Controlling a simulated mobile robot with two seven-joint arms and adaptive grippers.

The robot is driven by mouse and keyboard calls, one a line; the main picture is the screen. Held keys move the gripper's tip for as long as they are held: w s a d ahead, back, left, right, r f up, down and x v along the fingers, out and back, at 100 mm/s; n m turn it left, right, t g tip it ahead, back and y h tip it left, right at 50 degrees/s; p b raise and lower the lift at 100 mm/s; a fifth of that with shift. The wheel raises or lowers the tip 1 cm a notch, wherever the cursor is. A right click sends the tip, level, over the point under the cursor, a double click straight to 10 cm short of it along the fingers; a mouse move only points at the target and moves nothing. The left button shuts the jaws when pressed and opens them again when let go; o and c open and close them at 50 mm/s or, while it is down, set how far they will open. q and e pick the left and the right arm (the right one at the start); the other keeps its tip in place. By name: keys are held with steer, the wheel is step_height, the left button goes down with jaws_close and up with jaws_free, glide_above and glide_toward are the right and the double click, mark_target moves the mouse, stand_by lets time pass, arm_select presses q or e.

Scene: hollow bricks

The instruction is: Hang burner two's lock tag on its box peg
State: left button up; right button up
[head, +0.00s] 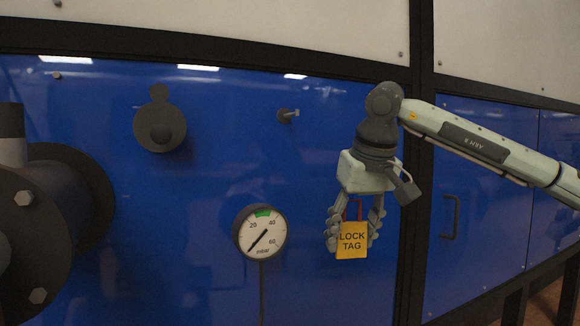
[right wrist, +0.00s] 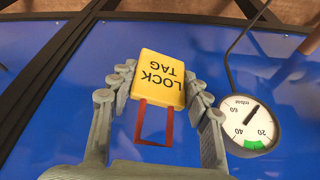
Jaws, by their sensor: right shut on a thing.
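The lock tag (head: 352,249) is a yellow block with black "LOCK TAG" lettering and a red loop on top. In the head view my right gripper (head: 353,238) points down and is shut on the tag, one finger on each side. The tag hangs upright in front of the blue panel. In the right wrist view the tag (right wrist: 158,75) sits between the fingers of the gripper (right wrist: 160,88), its red loop toward the palm. A short peg (head: 288,115) with a dark base and pale tip sticks out of the panel, up and left of the gripper. My left gripper does not show.
A round pressure gauge (head: 260,231) on a thin stem stands just left of the tag. A dark round cover (head: 160,125) is farther left. A large bolted flange (head: 30,235) fills the left edge. A black post (head: 414,200) and a door handle (head: 451,217) are to the right.

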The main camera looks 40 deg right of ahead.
mark_target(292, 142)
steer(key=s+a+r+n, duration=0.1)
steer(key=a+r, duration=0.3)
steer(key=r, duration=0.4)
steer(key=s+a+r+n, duration=0.1)
steer(key=s+a+r, duration=0.3)
steer(key=r, duration=0.5)
steer(key=shift+s+a+t+y, duration=0.25)
steer(key=shift+a+t+y, duration=0.05)
steer(key=shift+r, duration=0.1)
steer(key=w+d+p, duration=0.1)
steer(key=w, duration=0.4)
steer(key=w+d+p, duration=0.1)
steer(key=w+d, duration=0.1)
steer(key=w, duration=0.4)
steer(key=w+d+p, duration=0.1)
steer(key=w+d, duration=0.1)
steer(key=w, duration=0.4)
steer(key=shift+w+d+f, duration=0.2)
steer(key=shift+d+f, duration=0.05)
steer(key=shift+f, duration=0.15)
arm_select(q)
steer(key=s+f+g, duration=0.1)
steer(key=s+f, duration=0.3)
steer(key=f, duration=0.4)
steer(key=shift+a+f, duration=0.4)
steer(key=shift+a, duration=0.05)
arm_select(e)
steer(key=shift+s+f, duration=0.15)
steer(key=shift+f, duration=0.05)
steer(key=shift+f, duration=0.1)
